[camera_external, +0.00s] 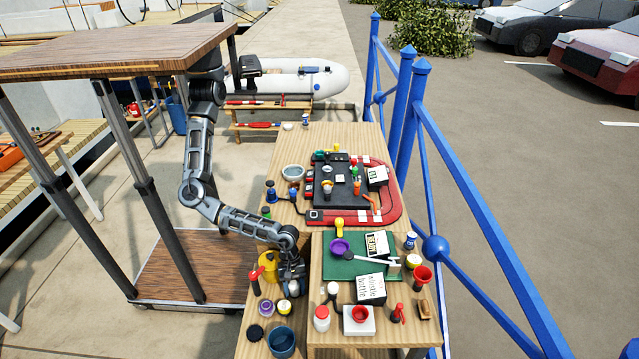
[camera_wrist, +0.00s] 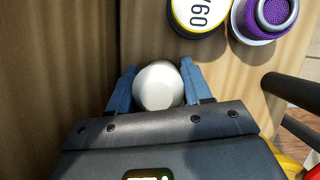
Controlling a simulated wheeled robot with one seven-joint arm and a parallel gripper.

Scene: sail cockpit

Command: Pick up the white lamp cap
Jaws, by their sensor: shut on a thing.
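The white lamp cap (camera_wrist: 158,86) is a small, smooth, rounded white piece in the wrist view. It sits between the two blue fingers of my gripper (camera_wrist: 160,84), which touch it on both sides. In the external view my gripper (camera_external: 292,284) points down at the left side of the near wooden table.
Close by stand a yellow-rimmed round container (camera_wrist: 198,14) and a purple-topped piece (camera_wrist: 266,16). A red-lidded white jar (camera_external: 321,318), a blue cup (camera_external: 281,341) and a yellow can (camera_external: 268,266) are near my gripper. A raised wooden edge (camera_wrist: 62,70) runs along the left.

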